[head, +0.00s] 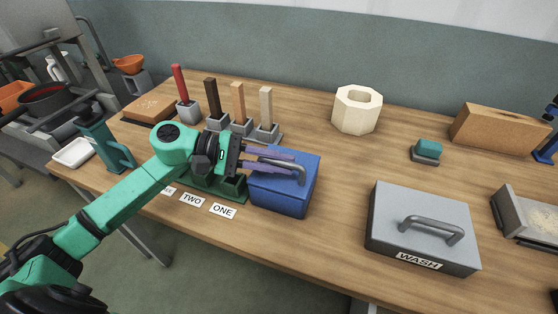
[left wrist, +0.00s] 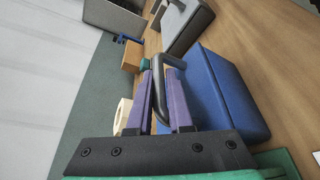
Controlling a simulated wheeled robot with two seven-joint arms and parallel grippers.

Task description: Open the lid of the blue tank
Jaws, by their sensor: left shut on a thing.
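The blue tank (head: 285,197) stands on the wooden table near the middle, with its lid closed as far as I can see. It also shows in the left wrist view (left wrist: 222,95). A dark curved handle (head: 298,170) sits at its lid. My left gripper (head: 292,165) reaches over the tank from the left and is shut on the handle, which passes between its purple fingers in the left wrist view (left wrist: 163,80). The gripper hides part of the lid. My right gripper is not in view.
A grey tank marked WASH (head: 425,228) stands to the right. Sticks in grey blocks (head: 240,124) stand behind my left arm. A cream octagonal block (head: 357,110), a teal-topped block (head: 427,151) and a brown block (head: 498,130) stand farther back. The table between the tanks is clear.

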